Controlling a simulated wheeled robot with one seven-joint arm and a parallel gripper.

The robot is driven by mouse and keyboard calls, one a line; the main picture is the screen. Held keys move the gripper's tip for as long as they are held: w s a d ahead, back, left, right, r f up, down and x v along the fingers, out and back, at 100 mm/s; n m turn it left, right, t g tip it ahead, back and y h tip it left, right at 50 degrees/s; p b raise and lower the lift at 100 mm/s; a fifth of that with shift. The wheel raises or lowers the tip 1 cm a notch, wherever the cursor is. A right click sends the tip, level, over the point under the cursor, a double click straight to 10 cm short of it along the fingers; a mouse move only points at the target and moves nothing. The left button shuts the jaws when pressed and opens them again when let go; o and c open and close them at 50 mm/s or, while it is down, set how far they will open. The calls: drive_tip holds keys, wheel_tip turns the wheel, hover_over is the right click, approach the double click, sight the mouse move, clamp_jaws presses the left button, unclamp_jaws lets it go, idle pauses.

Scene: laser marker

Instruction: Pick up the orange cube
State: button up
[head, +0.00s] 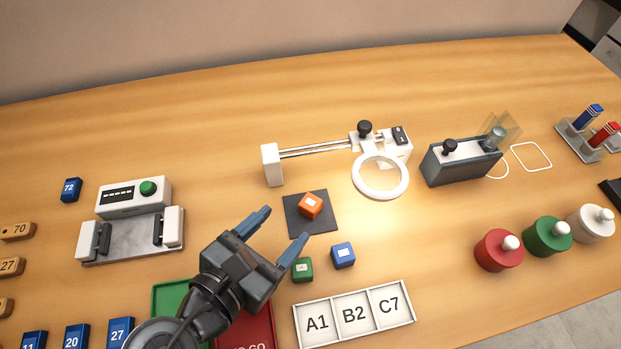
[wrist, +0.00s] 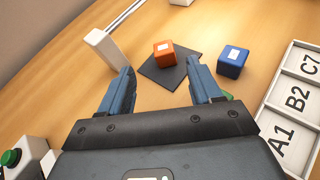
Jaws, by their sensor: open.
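The orange cube (head: 310,206) has a white label on top and sits on a dark square mat (head: 319,223). In the wrist view the orange cube (wrist: 164,53) lies beyond the fingertips, roughly between them, on the dark mat (wrist: 172,77). My gripper (head: 282,230) is open and empty, with its blue-grey fingers pointing toward the mat from the lower left. It also shows in the wrist view (wrist: 163,80). The fingers are apart from the cube.
A green cube (head: 302,269) is close beside my right finger, and a blue cube (head: 343,255) is right of it. A ring lamp (head: 402,188) stands right of the mat. A labelled tray (head: 321,337) is at the front. A white block (head: 271,165) stands behind the mat.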

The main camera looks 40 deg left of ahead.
sight(306, 208)
drive_tip(key=shift+s+d+f+n, duration=0.2)
drive_tip(key=shift+d+f+n, duration=0.05)
drive_tip(key=shift+d+n, duration=0.3)
drive_tip(key=shift+w+f+g, duration=0.15)
drive_tip(key=shift+w+g, duration=0.15)
drive_tip(key=x, duration=0.4)
drive_tip(key=p+x, duration=0.1)
drive_tip(key=x, duration=0.2)
drive_tip(key=shift+w+a, duration=0.15)
drive_tip(key=shift+a, duration=0.2)
drive_tip(key=shift+c, duration=0.2)
clamp_jaws()
drive_tip(key=shift+r, duration=0.3)
